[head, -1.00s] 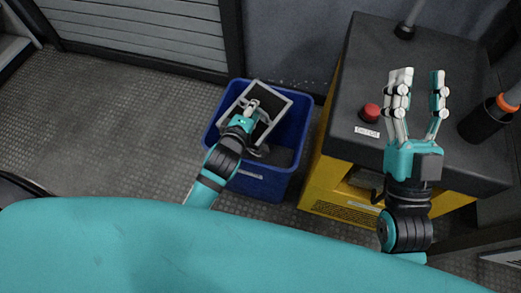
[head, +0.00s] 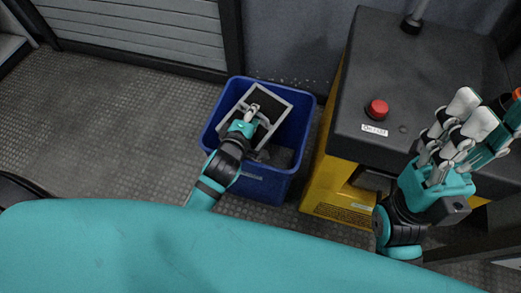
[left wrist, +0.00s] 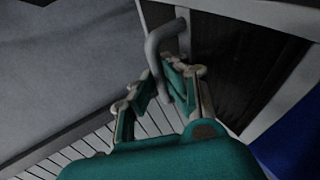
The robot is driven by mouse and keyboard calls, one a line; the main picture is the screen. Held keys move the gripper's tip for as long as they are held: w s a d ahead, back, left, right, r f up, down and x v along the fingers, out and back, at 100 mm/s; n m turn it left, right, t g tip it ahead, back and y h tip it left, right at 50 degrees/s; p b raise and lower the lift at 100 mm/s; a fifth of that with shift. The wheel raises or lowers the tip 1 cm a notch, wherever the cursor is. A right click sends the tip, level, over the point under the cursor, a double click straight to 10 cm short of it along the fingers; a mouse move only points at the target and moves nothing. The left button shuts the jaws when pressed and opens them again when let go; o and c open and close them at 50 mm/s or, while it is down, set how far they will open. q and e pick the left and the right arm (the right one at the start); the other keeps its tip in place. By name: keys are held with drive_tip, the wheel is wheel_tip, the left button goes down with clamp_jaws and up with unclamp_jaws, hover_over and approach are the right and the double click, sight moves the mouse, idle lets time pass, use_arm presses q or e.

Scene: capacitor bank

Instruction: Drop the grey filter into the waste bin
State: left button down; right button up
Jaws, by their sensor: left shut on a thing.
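The grey filter (head: 272,96), a light frame around a dark panel, is over the blue waste bin (head: 214,126), tilted, within its rim outline. My left gripper (head: 251,113) is shut on the filter's handle. In the left wrist view the fingers (left wrist: 170,84) close around the grey handle (left wrist: 153,48), with the dark panel (left wrist: 225,60) behind. How deep the filter's lower edge sits in the bin cannot be told. My right gripper (head: 484,118) is open and empty over the dark cabinet top, fingers apart.
A yellow cabinet (head: 325,183) with a dark top and red button (head: 377,109) stands right of the bin. A dark cylinder with an orange part (head: 517,94) is partly hidden behind my right gripper. The floor (head: 120,130) left of the bin is clear.

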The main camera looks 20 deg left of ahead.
use_arm(q)
drive_tip(key=c, duration=1.4)
unclamp_jaws()
drive_tip(key=shift+o, duration=0.2)
drive_tip(key=v, duration=1.2)
